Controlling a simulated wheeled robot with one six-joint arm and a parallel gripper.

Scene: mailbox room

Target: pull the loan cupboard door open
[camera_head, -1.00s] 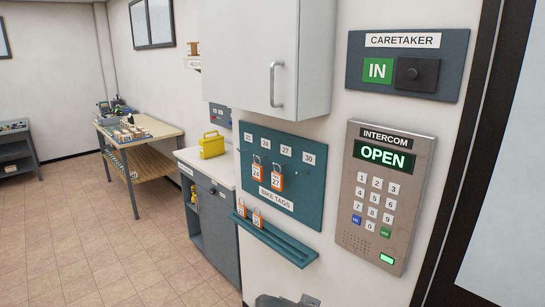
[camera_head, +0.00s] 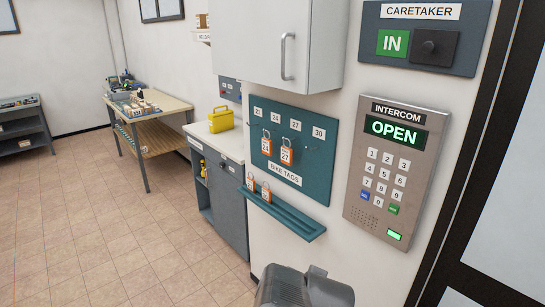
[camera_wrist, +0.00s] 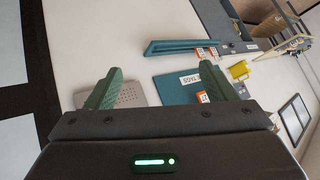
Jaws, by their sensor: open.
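A white wall cupboard (camera_head: 277,42) with a vertical metal bar handle (camera_head: 287,57) hangs at the top centre of the head view. Its door looks shut, and its top is out of frame. No label shows on it, so I cannot confirm that it is the loan cupboard. My gripper (camera_wrist: 162,88) is open in the wrist view, its two green fingers wide apart with nothing held between them. Neither finger touches the cupboard handle, which I cannot make out in the wrist view. In the head view only a grey part of my arm shows at the bottom edge.
Below the cupboard are a teal tag board (camera_head: 318,152) with orange tags and a projecting teal tray (camera_head: 290,218). An intercom panel (camera_head: 397,168) is right of them. A grey counter unit (camera_head: 228,205) and a workbench (camera_head: 165,127) stand left. The tiled floor at left is clear.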

